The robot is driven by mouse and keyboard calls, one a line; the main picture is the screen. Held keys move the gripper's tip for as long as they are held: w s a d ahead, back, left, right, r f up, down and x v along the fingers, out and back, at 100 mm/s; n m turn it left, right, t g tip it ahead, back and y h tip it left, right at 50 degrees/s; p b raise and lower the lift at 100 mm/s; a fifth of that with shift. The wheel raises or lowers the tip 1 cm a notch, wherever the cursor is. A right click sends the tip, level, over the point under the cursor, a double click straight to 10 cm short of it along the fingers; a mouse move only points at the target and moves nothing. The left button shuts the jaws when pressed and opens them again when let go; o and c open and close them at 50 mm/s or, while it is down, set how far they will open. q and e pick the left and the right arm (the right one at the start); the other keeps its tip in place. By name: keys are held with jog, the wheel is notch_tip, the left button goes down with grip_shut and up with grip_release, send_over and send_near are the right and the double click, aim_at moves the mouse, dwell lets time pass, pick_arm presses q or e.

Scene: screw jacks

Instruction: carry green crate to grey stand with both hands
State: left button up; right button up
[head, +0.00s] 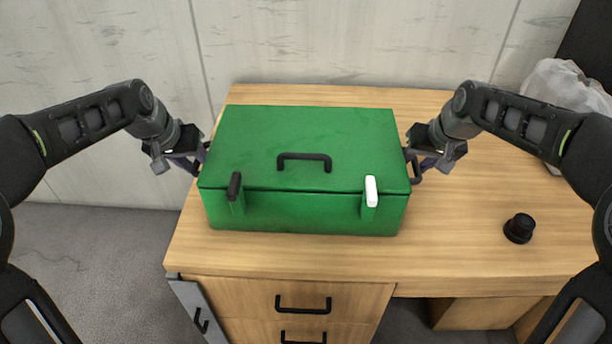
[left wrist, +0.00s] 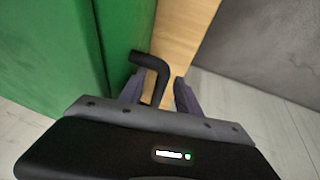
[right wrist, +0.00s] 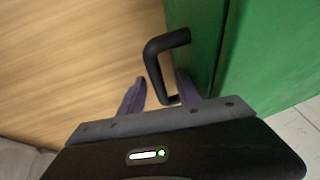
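The green crate (head: 305,150) sits closed on the wooden desk, with a black handle on its lid and one black and one white latch in front. My left gripper (head: 201,160) is at its left side. In the left wrist view the open fingers (left wrist: 158,92) stand on either side of the black left side handle (left wrist: 150,66), with gaps. My right gripper (head: 416,162) is at its right side. In the right wrist view its open fingers (right wrist: 161,92) stand on either side of the right side handle (right wrist: 155,62). I cannot make out a grey stand.
The wooden desk (head: 470,210) has free room right of the crate. A small black knob-like object (head: 519,228) stands there. A clear plastic bag (head: 565,85) is at the far right. A wall closes the back. Drawers (head: 300,303) are below, and grey floor (head: 90,250) lies left.

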pick_arm(q)
jog(key=shift+c, duration=0.4)
pick_arm(e)
jog(key=shift+c, duration=0.4)
pick_arm(q)
grip_shut()
pick_arm(e)
grip_shut()
